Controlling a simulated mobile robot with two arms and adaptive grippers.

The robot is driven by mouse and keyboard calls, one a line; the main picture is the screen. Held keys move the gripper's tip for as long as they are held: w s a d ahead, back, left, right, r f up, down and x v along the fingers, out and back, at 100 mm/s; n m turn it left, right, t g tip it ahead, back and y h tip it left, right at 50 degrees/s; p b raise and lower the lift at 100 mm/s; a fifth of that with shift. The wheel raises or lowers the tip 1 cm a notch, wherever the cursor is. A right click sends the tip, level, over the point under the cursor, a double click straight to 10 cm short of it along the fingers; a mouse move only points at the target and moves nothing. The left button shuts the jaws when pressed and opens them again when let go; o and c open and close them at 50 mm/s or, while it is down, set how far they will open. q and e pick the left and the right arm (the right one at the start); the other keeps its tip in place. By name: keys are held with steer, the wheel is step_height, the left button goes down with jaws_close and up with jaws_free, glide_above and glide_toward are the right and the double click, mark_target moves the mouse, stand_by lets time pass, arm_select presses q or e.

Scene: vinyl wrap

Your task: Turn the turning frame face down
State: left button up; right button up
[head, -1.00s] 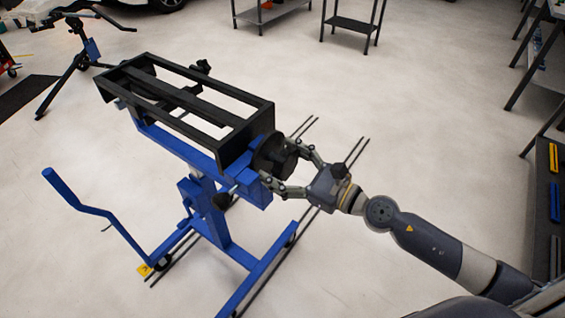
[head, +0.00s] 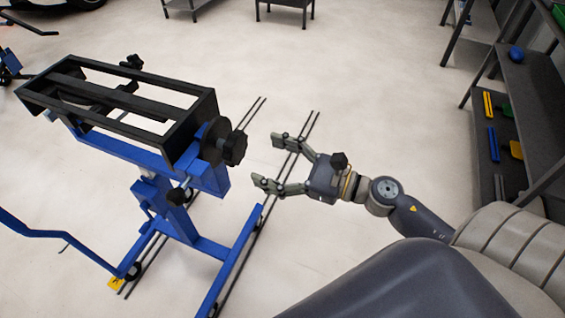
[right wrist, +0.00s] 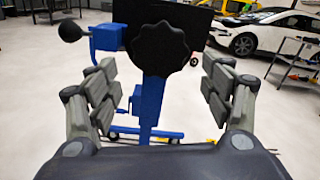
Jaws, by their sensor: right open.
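The turning frame (head: 188,137) is a black open rectangular frame with long bars, on a blue stand (head: 172,222) at the left of the head view. Its long side runs from upper left to lower right. A black lobed knob (head: 234,148) sits at its near right end; the knob (right wrist: 163,50) also shows large in the right wrist view, between the fingers. My right gripper (head: 268,162) is open and empty, to the right of the knob and apart from it. My left gripper is out of view.
Dark shelving (head: 530,125) with yellow, blue and green tools stands at the right. A blue bent bar (head: 50,238) sticks out at the lower left. Thin dark floor rails (head: 262,205) run by the stand's base.

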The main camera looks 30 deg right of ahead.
steer(key=shift+v, duration=1.15)
steer(key=w+d+f+m+t+h, duration=0.1)
steer(key=d+f+m+h, duration=0.25)
steer(key=f+m, duration=0.4)
steer(key=w+d+f+m+h, duration=0.25)
steer(key=d+f+m, duration=0.25)
steer(key=f+m, duration=0.3)
steer(key=s+d+f+m+g+h, duration=0.1)
steer(key=s+d+f+m+h, duration=0.15)
steer(key=f+m, duration=0.45)
steer(key=s+d+f+m+g+h, duration=0.1)
steer(key=s+f+m+g+h, duration=0.15)
steer(key=f, duration=0.95)
steer(key=s+a+f+m+g, duration=0.2)
steer(key=s+f+m+g, duration=0.2)
steer(key=s+f+m, duration=0.75)
steer(key=s+a+f+m+g, duration=0.3)
steer(key=s+f, duration=0.4)
steer(key=s, duration=0.3)
steer(key=s+a+f+m+g+p, duration=0.1)
steer(key=s+a+f+m+g, duration=0.2)
steer(key=s, duration=0.8)
step_height(320, 180, down, 4)
steer(key=shift+s+a+r+m+g, duration=0.1)
steer(key=shift+s+a+m+g, duration=0.35)
steer(key=shift+a, duration=0.7)
